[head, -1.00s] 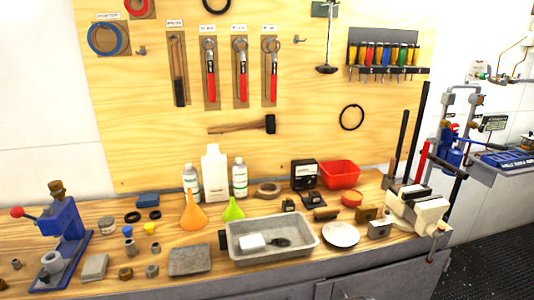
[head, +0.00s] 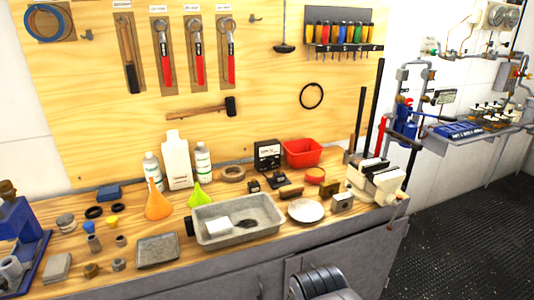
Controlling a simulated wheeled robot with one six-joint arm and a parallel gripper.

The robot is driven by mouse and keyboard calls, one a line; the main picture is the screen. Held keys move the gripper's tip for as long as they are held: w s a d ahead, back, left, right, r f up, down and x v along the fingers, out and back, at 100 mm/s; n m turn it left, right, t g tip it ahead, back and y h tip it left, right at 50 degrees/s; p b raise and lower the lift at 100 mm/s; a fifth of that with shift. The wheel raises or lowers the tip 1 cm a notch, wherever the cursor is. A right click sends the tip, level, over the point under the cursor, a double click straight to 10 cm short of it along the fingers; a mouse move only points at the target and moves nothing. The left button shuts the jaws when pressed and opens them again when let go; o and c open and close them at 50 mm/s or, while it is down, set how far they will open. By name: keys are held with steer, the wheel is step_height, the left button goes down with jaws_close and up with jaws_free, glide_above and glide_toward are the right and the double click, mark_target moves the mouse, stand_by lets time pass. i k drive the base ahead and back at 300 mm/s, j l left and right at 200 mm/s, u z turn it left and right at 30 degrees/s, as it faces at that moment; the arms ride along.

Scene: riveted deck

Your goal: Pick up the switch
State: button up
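I cannot tell for certain which item is the switch. A small black box (head: 254,186) stands on the bench behind the grey tray, and a low black device (head: 275,181) lies just right of it. A small grey metal box (head: 342,203) with a dark spot on its front sits near the bench's front edge, left of the vise. These are small and lack clear detail. A dark ribbed part of my own arm shows at the bottom edge. My gripper's fingers are not in view.
The grey tray (head: 242,237) holds a white block and a dark object. A white plate (head: 306,211), a black meter (head: 268,156), a red bin (head: 303,152) and a vise (head: 377,185) crowd the right side. Open floor (head: 470,235) lies to the right.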

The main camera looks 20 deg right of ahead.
mark_target(279, 176)
steer(key=i+l, duration=0.3)
steer(key=i+l+u, duration=0.1)
steer(key=i+l, duration=0.2)
steer(key=l, duration=0.25)
steer(key=i+l, duration=0.3)
steer(key=l, duration=0.15)
steer(key=u, duration=0.05)
